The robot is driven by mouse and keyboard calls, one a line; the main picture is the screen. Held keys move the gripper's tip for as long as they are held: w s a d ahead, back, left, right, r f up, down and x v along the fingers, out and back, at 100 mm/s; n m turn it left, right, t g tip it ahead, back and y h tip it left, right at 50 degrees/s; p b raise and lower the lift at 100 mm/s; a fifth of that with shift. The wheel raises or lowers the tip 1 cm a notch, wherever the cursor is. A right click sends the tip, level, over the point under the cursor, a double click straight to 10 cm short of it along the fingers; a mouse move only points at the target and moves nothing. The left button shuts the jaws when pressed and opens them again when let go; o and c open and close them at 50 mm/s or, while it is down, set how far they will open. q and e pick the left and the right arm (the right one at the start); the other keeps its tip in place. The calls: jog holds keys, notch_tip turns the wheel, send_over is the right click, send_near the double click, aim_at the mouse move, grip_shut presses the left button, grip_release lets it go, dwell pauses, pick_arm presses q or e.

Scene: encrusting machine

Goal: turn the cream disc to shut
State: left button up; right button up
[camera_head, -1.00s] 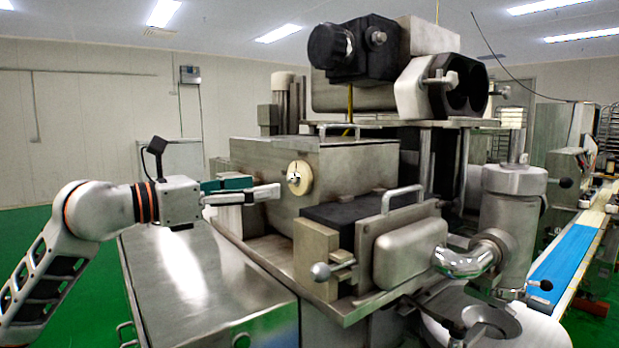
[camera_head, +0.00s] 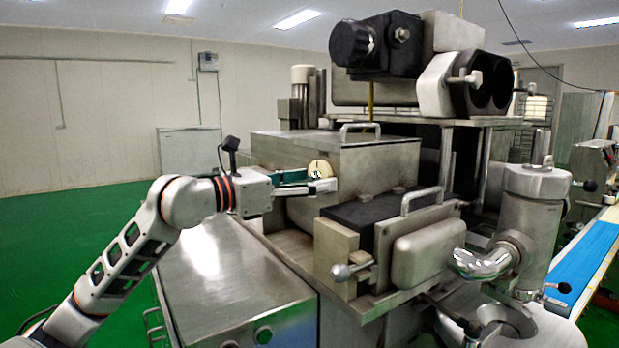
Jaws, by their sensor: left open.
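The cream disc (camera_head: 320,168) sits on the left-hand face of the steel hopper box (camera_head: 370,165). It is round, with a small dark and pale fitting at its middle. My left gripper (camera_head: 322,181) comes in from the left, level with the disc's lower part. Its fingers are apart, and the front one covers the disc's lower edge. I cannot tell whether a finger touches the disc. My right gripper is not in view.
A steel cabinet (camera_head: 235,285) with a flat top lies below my left arm. A block with a ball-ended lever (camera_head: 345,272) stands right of it, in front of the box. A blue conveyor (camera_head: 585,262) is at far right. Green floor is open at left.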

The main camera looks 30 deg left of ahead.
pick_arm(q)
jog(key=c, duration=1.1)
